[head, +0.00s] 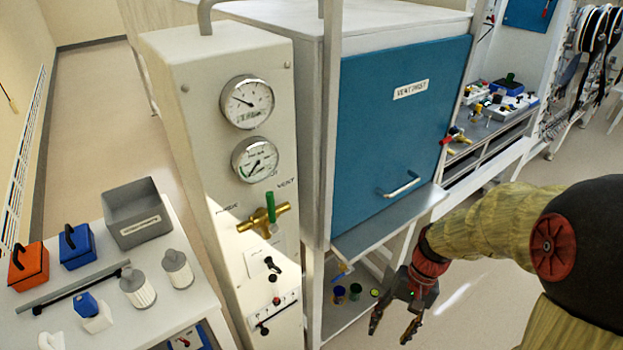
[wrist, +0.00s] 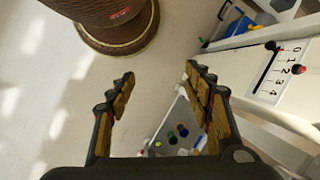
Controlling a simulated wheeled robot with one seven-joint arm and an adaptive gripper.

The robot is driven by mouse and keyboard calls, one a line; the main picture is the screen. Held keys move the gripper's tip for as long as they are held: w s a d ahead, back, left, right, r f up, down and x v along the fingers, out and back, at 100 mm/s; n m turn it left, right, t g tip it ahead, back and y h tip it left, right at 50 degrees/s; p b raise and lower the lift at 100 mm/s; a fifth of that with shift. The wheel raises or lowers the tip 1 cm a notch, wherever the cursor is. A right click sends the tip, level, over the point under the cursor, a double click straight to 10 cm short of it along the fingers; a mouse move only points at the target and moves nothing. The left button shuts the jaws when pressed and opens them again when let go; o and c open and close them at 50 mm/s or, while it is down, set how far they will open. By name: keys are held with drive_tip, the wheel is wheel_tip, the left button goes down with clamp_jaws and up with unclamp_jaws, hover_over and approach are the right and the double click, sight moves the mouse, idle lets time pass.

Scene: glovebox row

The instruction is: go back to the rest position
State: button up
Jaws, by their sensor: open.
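My gripper (head: 393,333) is at the lower right of centre in the head view, hanging with its fingers pointing down. It is open and empty. It is in front of the blue-doored cabinet, below and to the right of its metal ledge (head: 390,226). In the wrist view the two fingers of my gripper (wrist: 158,82) are spread wide, with only floor and a low shelf seen between and beyond them.
The cream gauge panel (head: 232,190) with a green-handled valve (head: 269,207) stands left of my gripper. Small jars (head: 338,294) sit on a low shelf under the cabinet. A white cart (head: 185,305) with a grey bin (head: 137,212) is at left. Floor is clear at right.

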drive_tip(key=s+r+n+t+h, duration=0.1)
drive_tip(key=s+r+t, duration=0.3)
drive_tip(key=r, duration=0.8)
drive_tip(key=s+r+n+t+h+p, duration=0.1)
drive_tip(key=s+r+n+t+h, duration=0.1)
drive_tip(key=r, duration=0.9)
drive_tip(key=shift+s+r+n+t, duration=0.4)
drive_tip(key=shift+s+n+t, duration=0.2)
drive_tip(key=shift+s+t, duration=0.5)
